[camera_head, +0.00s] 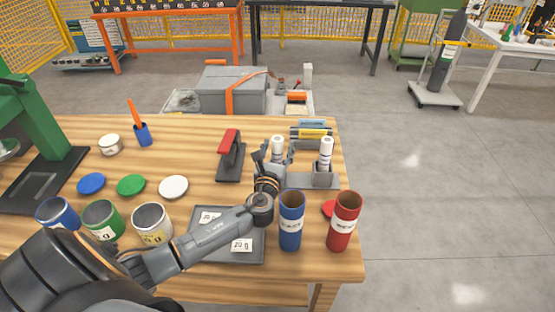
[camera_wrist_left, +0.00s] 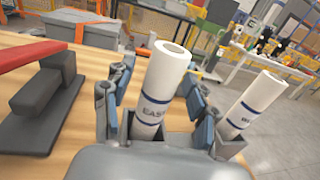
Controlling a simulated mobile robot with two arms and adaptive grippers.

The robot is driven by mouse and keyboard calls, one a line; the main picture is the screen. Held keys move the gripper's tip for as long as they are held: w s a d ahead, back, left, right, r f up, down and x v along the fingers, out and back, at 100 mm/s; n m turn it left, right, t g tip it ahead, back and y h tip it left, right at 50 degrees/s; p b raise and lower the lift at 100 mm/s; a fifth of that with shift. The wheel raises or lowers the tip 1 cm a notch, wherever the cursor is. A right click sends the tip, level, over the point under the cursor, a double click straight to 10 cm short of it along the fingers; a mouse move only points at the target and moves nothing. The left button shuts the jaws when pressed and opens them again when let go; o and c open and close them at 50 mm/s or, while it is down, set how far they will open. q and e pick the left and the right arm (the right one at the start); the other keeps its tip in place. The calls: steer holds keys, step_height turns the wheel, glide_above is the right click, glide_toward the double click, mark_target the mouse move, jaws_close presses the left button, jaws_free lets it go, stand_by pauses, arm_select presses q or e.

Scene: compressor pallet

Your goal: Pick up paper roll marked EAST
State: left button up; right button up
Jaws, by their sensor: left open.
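The white paper roll (camera_wrist_left: 160,88) with a blue band and lettering that begins "EAS" stands upright in a grey holder in the left wrist view. In the head view this roll (camera_head: 277,145) shows its white top behind my left gripper. My left gripper (camera_head: 273,158) is open, with its fingers on either side of the roll; in the left wrist view the fingers (camera_wrist_left: 158,80) stand apart from it, with gaps visible. A second white roll (camera_head: 326,153) stands to the right in the grey holder (camera_head: 324,180); it also shows in the wrist view (camera_wrist_left: 254,102). My right gripper is not in view.
A blue tube (camera_head: 291,222) and a red tube (camera_head: 343,222) stand at the table's front right. A red-handled stapler-like tool (camera_head: 230,157) stands left of the gripper. A grey tray (camera_head: 238,250) lies under my forearm. Cans and coloured lids lie further left.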

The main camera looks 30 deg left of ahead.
arm_select(q)
steer(key=shift+c, duration=0.4)
jaws_close()
